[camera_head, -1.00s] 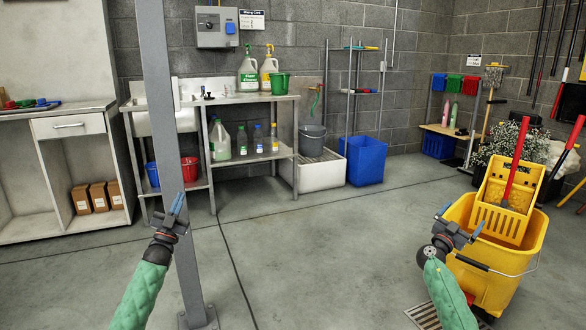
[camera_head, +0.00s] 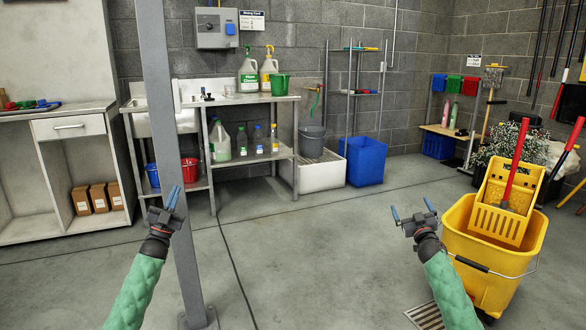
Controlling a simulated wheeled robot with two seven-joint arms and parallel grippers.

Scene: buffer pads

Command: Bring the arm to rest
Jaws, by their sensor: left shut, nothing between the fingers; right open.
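My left gripper (camera_head: 172,198) is shut and empty, its blue fingers together, in front of the grey post at the left. My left arm, in a green quilted sleeve, comes up from the bottom left. My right gripper (camera_head: 412,211) is open and empty, its blue fingers apart, over bare floor left of the yellow mop bucket. My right arm, also in a green sleeve, comes up from the bottom right. Neither gripper visibly holds anything.
The grey post (camera_head: 166,130) stands close by my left arm. The yellow mop bucket (camera_head: 490,270) with a wringer stands at the right. A steel sink bench (camera_head: 240,98) and a blue bin (camera_head: 364,162) stand at the back. The middle floor is clear.

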